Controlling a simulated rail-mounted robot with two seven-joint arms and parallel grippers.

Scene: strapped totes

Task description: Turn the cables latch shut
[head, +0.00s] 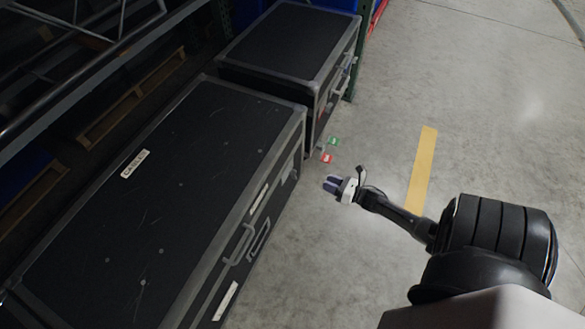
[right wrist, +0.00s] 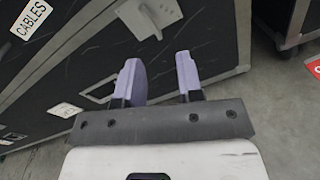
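The large black case with a CABLES label (head: 135,163) lies on the left in the head view. Its front face carries a small grey metal latch (head: 286,177) near the far end. In the right wrist view, the latch (right wrist: 150,15) shows at the top, right of a white CABLES label (right wrist: 31,17); the frame's top edge cuts it, so I cannot tell how far it is turned. My right gripper (head: 329,184) hangs in front of the case's far end, apart from the latch. Its two fingers (right wrist: 158,65) are spread and empty. My left gripper is not in view.
A second black case (head: 288,42) stands behind the first. A green tag (head: 334,141) and a red tag (head: 327,159) show near its front. A handle (head: 238,244) sits on the near case's front. Concrete floor with a yellow stripe (head: 423,168) is open on the right.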

